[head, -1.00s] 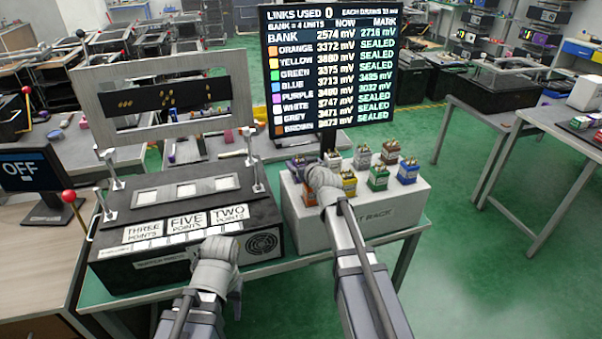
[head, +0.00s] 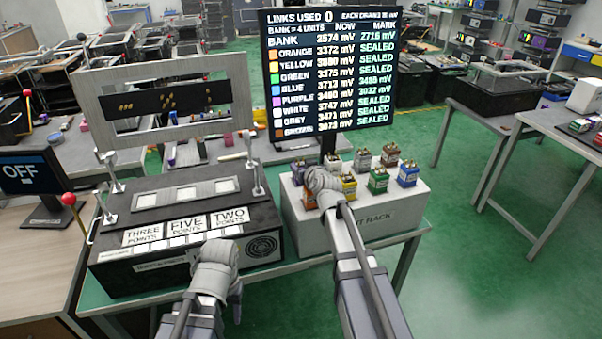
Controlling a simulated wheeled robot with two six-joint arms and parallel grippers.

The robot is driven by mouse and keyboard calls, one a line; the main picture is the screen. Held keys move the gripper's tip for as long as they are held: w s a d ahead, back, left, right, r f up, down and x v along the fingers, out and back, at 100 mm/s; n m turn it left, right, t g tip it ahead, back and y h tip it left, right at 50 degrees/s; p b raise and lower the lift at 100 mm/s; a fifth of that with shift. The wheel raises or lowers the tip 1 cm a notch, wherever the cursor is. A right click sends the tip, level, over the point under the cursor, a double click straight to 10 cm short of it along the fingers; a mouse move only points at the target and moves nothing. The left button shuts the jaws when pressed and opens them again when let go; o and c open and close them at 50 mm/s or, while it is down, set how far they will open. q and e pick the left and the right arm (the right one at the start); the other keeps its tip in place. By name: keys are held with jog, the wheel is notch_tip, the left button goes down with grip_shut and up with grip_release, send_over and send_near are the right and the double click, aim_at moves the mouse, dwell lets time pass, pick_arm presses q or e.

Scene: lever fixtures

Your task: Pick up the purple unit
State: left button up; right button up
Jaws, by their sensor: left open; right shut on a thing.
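The purple unit (head: 298,170) is at the back left of the white rack, partly hidden behind my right gripper. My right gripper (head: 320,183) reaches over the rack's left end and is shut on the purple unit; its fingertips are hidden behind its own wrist. I cannot tell whether the unit is clear of the rack. An orange unit (head: 310,198) shows just below it, partly covered. My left gripper (head: 218,258) is open and empty, in front of the black box's right half.
The white rack (head: 395,212) also holds a yellow unit (head: 349,184), a green unit (head: 378,181), a blue unit (head: 408,174) and others behind. The readings screen (head: 328,70) stands behind it. A black box (head: 180,265) with labelled slots fills the table's left side.

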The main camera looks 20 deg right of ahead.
grip_shut()
jog(key=shift+r, duration=0.15)
notch_tip(320, 180, up, 10)
jog(key=p, duration=1)
